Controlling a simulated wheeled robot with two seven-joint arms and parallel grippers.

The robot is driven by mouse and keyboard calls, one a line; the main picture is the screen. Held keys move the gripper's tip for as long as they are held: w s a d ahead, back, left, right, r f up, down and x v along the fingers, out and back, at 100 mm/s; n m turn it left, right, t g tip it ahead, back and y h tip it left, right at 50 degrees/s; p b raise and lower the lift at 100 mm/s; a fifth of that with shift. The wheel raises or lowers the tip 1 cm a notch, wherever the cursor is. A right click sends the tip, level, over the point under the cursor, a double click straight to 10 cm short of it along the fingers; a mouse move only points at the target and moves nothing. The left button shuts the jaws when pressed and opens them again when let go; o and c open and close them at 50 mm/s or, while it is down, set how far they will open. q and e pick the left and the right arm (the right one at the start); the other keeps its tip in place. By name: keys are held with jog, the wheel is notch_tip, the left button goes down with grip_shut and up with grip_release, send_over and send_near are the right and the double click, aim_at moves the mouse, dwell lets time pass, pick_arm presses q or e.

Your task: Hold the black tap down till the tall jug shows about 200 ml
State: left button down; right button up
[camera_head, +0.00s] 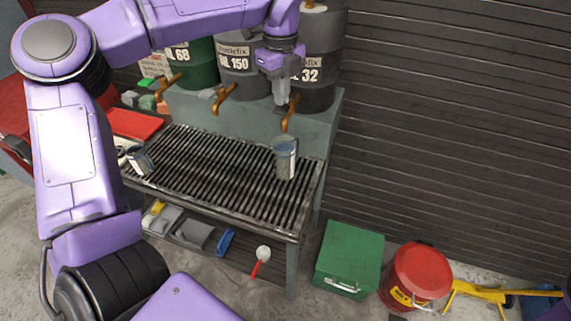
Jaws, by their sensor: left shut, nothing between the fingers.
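My left gripper (282,101) is shut and empty, pointing down in front of the dark drum (318,62) marked 32. Its fingertips are just above or at the brass-coloured tap (291,112) of that drum; I cannot tell whether they touch. No tap looks black; this one belongs to the darkest drum. The tall jug (286,160), clear with a pale label strip, stands upright on the slatted rack below this tap. Its level is too small to read, and no stream is clearly visible. My right gripper is not in view.
A green drum (203,66) and a grey drum (240,68) stand to the left, each with a brass tap. A smaller jug (140,160) is on the left of the rack (215,178). A green box (350,256) and red can (416,272) stand on the floor.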

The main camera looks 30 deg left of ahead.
pick_arm(q)
jog(key=shift+s+f+b, duration=0.1)
jog(key=shift+f+b, duration=1.05)
jog(key=shift+f, duration=0.2)
jog(key=shift+r, duration=0.1)
dwell(6.5)
